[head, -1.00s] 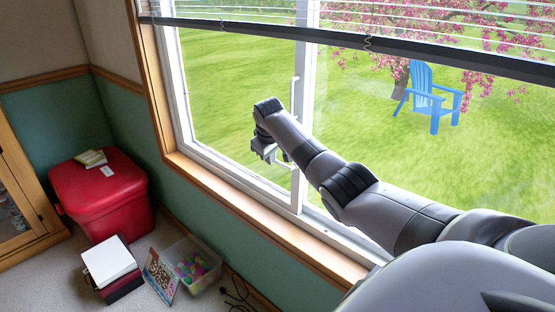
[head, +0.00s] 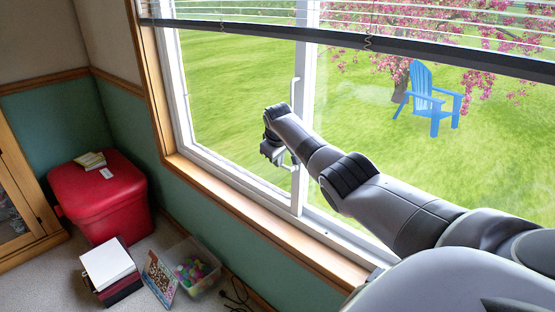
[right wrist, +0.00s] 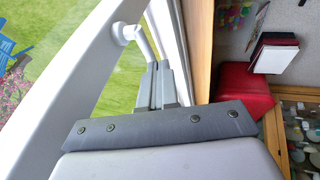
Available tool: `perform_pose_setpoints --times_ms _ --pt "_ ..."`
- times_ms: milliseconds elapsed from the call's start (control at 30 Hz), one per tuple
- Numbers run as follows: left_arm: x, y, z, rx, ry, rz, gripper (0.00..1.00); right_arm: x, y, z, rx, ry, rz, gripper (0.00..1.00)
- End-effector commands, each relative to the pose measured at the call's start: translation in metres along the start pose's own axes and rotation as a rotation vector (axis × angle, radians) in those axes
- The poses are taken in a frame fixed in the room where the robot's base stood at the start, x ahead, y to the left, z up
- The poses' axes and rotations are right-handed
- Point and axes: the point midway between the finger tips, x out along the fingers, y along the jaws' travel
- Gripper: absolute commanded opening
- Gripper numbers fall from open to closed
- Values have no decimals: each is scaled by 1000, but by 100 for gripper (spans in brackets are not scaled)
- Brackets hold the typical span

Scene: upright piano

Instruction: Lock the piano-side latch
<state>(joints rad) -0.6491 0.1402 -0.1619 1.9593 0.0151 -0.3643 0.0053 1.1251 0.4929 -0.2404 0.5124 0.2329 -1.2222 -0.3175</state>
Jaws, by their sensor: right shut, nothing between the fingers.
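A white window handle (right wrist: 138,38), which looks like the latch, juts from the white frame in the right wrist view and bends toward my fingertips. My right gripper (right wrist: 160,68) is shut and empty, its fingertips close beside the handle's free end; I cannot tell whether they touch. In the head view my right gripper (head: 290,163) is low beside the window's upright bar (head: 305,120). A white upright handle (head: 294,93) also shows higher on that bar. My left gripper is not in view, and neither is the piano.
The window has a wooden sill (head: 260,222) and a dark-edged blind (head: 250,28) above. On the floor at left are a red box (head: 98,200), books (head: 108,265) and a clear bin (head: 195,268). A blue chair (head: 430,98) stands outside.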

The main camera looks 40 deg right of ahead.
Motion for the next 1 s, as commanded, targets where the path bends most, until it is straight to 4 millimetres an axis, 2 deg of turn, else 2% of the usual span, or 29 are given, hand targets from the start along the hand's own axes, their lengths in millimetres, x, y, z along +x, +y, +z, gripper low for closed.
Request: perform_pose_setpoints --times_ms 1000 --pt "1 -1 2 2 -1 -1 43 12 -5 2 0 0 -2 0"
